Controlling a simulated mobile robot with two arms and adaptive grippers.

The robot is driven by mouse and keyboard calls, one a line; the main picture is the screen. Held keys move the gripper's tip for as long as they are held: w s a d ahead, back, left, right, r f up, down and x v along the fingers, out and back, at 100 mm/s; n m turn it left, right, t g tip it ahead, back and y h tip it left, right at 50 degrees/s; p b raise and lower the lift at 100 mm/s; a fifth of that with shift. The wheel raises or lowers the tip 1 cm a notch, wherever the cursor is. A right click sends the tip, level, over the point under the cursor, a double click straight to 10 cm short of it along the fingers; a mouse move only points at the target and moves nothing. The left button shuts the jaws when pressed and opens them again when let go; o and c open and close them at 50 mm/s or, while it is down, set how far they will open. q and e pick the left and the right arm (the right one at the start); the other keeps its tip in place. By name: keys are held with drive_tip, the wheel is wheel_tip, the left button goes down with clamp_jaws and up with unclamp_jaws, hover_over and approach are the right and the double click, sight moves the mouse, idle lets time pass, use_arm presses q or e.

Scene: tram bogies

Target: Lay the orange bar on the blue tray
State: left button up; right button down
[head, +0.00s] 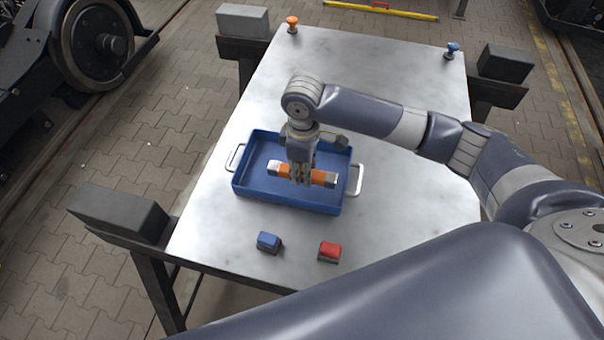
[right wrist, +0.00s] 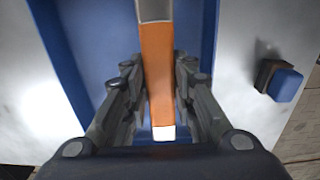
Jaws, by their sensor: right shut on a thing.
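The blue tray (head: 256,194) with two metal handles sits on the metal table, and its floor and wall also show in the right wrist view (right wrist: 206,45). The orange bar (head: 318,178) has pale grey ends and lies across the tray area, inside its rim in the head view. My right gripper (head: 301,182) points down and is shut on the bar's middle. In the right wrist view its fingers stand on both sides of the bar (right wrist: 157,70). I cannot tell whether the bar touches the tray floor. My left gripper is not in view.
An orange knob (head: 292,23) and a blue knob (head: 452,49) stand at the back corners.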

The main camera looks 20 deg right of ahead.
drive_tip(key=shift+f, duration=0.35)
wheel_tip(320, 180, down, 4)
drive_tip(key=shift+w+r, duration=0.1)
drive_tip(key=shift+r, duration=0.15)
drive_tip(key=c, duration=1.5)
unclamp_jaws()
drive_tip(key=shift+f, duration=0.1)
drive_tip(key=shift+c, duration=0.2)
drive_tip(key=shift+o, duration=1.1)
wheel_tip(320, 180, up, 12)
drive_tip(key=shift+f+b, duration=0.25)
drive_tip(key=shift+b, duration=0.15)
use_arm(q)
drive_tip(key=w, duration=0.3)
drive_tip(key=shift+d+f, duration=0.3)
use_arm(e)
drive_tip(key=shift+r, duration=0.4)
